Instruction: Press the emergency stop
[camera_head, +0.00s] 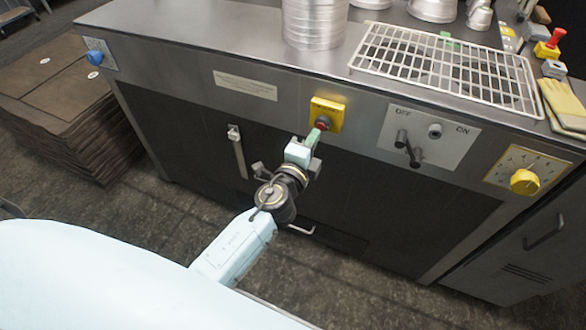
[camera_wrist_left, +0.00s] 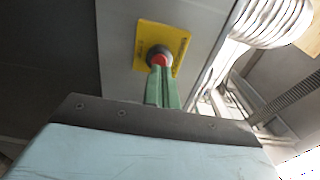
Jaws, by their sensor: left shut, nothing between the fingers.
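The emergency stop is a red button (camera_head: 323,122) on a yellow plate (camera_head: 330,107) on the front panel of the steel machine. My left gripper (camera_head: 316,134) is shut and empty, its green fingertips right at the lower part of the button. In the left wrist view the red button (camera_wrist_left: 159,60) sits in a dark ring on the yellow plate (camera_wrist_left: 178,42). The closed fingertips (camera_wrist_left: 162,72) overlap its lower edge there. I cannot tell whether they touch the button or whether it is pushed in. My right gripper is in neither view.
To the right are a switch plate (camera_head: 429,137) with OFF and ON marks and a yellow knob (camera_head: 524,182). A blue knob (camera_head: 95,57) is at the far left. A wire rack (camera_head: 445,68) and stacked metal pans (camera_head: 314,22) stand on top. A latch handle (camera_head: 237,152) hangs left of my gripper.

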